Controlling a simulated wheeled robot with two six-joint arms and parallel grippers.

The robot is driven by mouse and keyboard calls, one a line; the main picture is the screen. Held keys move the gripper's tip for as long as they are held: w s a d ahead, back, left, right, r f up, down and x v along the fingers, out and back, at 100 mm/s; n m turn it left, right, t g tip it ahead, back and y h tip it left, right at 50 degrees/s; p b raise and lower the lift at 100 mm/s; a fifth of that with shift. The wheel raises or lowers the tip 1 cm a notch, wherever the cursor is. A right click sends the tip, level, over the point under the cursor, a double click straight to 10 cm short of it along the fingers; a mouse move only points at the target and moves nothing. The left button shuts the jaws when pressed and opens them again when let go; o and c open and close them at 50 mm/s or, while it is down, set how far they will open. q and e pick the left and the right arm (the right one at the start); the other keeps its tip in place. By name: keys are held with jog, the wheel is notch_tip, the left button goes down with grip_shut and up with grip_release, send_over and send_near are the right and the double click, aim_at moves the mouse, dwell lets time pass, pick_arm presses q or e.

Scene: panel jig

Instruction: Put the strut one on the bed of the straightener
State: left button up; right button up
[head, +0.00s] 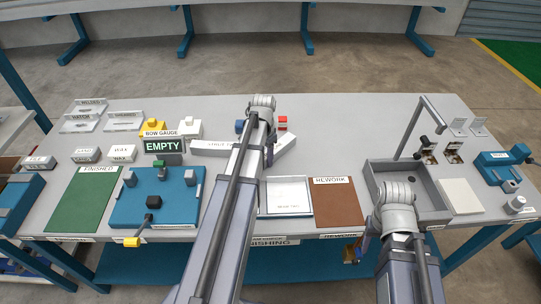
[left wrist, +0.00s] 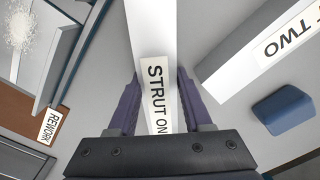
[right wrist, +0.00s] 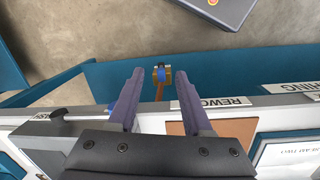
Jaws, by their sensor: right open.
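Strut one (left wrist: 157,75) is a white bar whose label reads "STRUT ON". In the head view its bare end (head: 286,146) shows right of my left arm. My left gripper (left wrist: 158,75) is open over strut one, one finger on each side; whether they touch it is unclear. In the head view the left gripper (head: 268,155) is mostly hidden by its arm. Strut two (left wrist: 275,42) lies beside it, also in the head view (head: 208,147). My right gripper (right wrist: 160,75) is open and empty near the table's front edge. No readable label identifies the straightener.
A blue fixture (head: 180,211) with posts and a yellow-ended lever stands left, an "EMPTY" sign (head: 164,146) behind it. A brown rework mat (head: 338,210), white tray (head: 288,181), grey bin (head: 437,206) and blue device (head: 492,160) are to the right.

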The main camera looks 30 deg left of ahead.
aim_at(265, 155)
pick_arm(q)
grip_shut()
jog(key=shift+r, duration=0.1)
dwell(0.4)
notch_tip(265, 155, up, 10)
jog(key=p, duration=1)
